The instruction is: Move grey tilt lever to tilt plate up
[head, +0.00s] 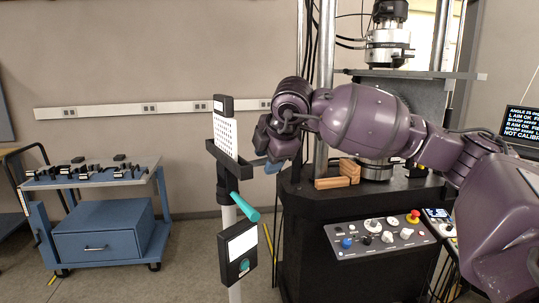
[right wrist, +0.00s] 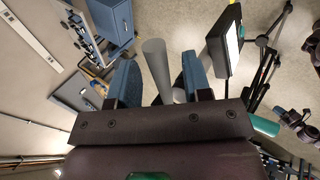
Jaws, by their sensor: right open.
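The test stand holds an upright dotted white plate (head: 225,136) in a dark frame, with a teal handle (head: 243,207) below it. A short grey bar (head: 256,161), perhaps the tilt lever, reaches from the frame towards my right gripper (head: 272,166). In the right wrist view my right gripper (right wrist: 158,78) is open, with blue fingers on either side of a grey cylinder (right wrist: 156,66). I cannot tell whether that cylinder is the lever or the stand's pole, nor whether a finger touches it. My arm hides part of the area beside the plate. My left gripper is out of view.
A white-faced box (head: 239,250) sits low on the stand. A black machine (head: 355,215) with a control panel (head: 380,237) stands close at the right, with wooden blocks (head: 337,181) on top. A blue cart (head: 105,205) stands at the left, with open floor between.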

